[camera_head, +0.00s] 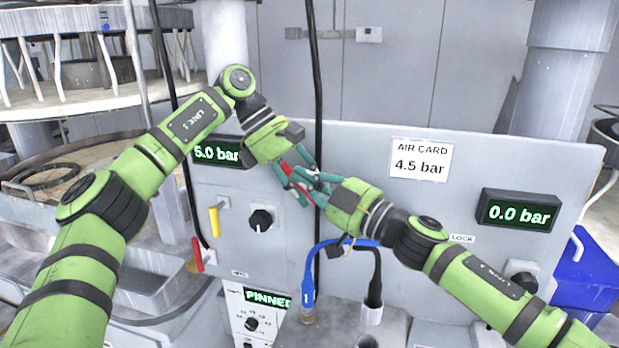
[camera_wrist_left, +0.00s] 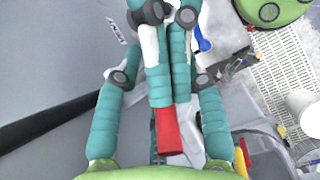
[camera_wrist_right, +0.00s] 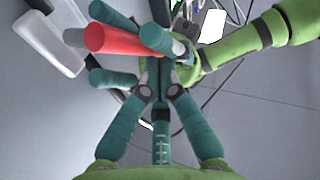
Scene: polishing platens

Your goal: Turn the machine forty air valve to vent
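A red handle (camera_head: 286,171) shows among the teal fingers in front of the grey panel. My left gripper (camera_head: 302,186) is open; its spread fingers stand on either side of this handle, with gaps visible in the left wrist view (camera_wrist_left: 168,131). My right gripper (camera_head: 308,178) reaches in from the lower right, its fingers drawn together and nothing visible between them. Its fingertips overlap the handle in view; I cannot tell whether they touch. The handle's red end shows in the right wrist view (camera_wrist_right: 108,39). Its mount is hidden. A label seemingly reading VENT (camera_wrist_left: 117,31) is on the panel.
The panel (camera_head: 420,240) carries an AIR CARD (camera_head: 420,160) reading 4.5 bar, a 5.0 bar display (camera_head: 218,152) and a 0.0 bar display (camera_head: 518,211). A black knob (camera_head: 261,219), a yellow handle (camera_head: 214,221) and another red handle (camera_head: 197,255) are nearby. Hoses (camera_head: 309,270) stand below the grippers.

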